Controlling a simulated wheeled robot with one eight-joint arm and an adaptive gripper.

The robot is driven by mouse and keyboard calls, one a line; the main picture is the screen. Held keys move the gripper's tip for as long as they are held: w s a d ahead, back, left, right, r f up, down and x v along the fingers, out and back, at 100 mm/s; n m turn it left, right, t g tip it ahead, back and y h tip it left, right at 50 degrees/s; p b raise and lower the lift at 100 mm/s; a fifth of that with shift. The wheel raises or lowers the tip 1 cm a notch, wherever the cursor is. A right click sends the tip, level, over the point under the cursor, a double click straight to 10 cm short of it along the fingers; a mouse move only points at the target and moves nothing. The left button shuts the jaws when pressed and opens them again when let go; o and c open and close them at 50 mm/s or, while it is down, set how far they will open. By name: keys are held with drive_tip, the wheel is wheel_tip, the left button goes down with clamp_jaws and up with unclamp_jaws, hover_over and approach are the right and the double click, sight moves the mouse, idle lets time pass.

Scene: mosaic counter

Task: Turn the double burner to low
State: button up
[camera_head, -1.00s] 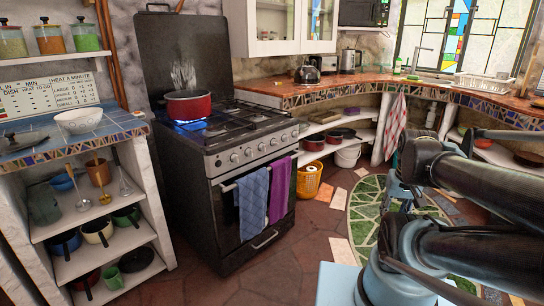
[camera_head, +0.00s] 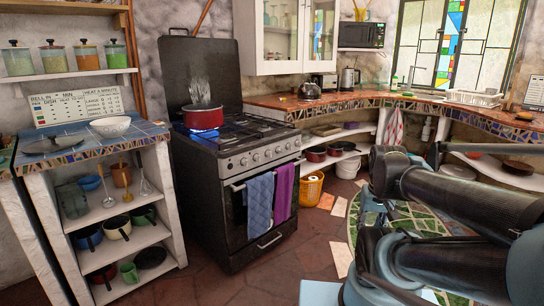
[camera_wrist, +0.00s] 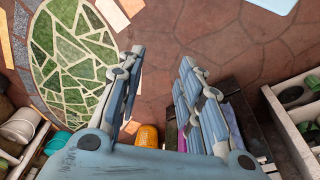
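The dark stove (camera_head: 215,205) stands left of centre in the head view. Several round knobs (camera_head: 256,157) line its front panel; their settings are too small to read, and I cannot tell which serves the double burner. A red pot (camera_head: 204,118) sits on the left side of the cooktop with steam above it. Blue flame (camera_head: 183,130) shows beneath and beside it. My gripper (camera_wrist: 162,58) is open and empty in the wrist view, over bare floor and apart from the stove.
Blue (camera_head: 259,205) and purple towels hang on the oven handle. A tiled shelf unit (camera_head: 168,200) with pots stands left of the stove. A green mosaic (camera_wrist: 75,45) lies in the floor. The floor before the stove is clear.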

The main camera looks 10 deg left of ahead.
drive_tip(key=shift+a, duration=0.25)
drive_tip(key=shift+o, duration=2)
drive_tip(key=shift+s+r, duration=0.2)
drive_tip(key=w+a+r+m+t+y, duration=0.1)
drive_tip(key=w+a+r+m+y, duration=0.2)
drive_tip(key=w+a, duration=0.55)
drive_tip(key=w+a+r+m+t+y, duration=0.2)
drive_tip(key=w+a+m+y, duration=0.1)
drive_tip(key=w, duration=1.1)
drive_tip(key=w+a+r+m+t+y, duration=0.1)
drive_tip(key=w+a+r+m+y, duration=0.2)
drive_tip(key=w+a, duration=0.55)
drive_tip(key=m+t+y, duration=0.4)
drive_tip(key=m+t, duration=0.2)
drive_tip(key=m, duration=0.6)
approach(282, 151)
drive_tip(key=x, duration=0.9)
drive_tip(key=shift+a, duration=0.25)
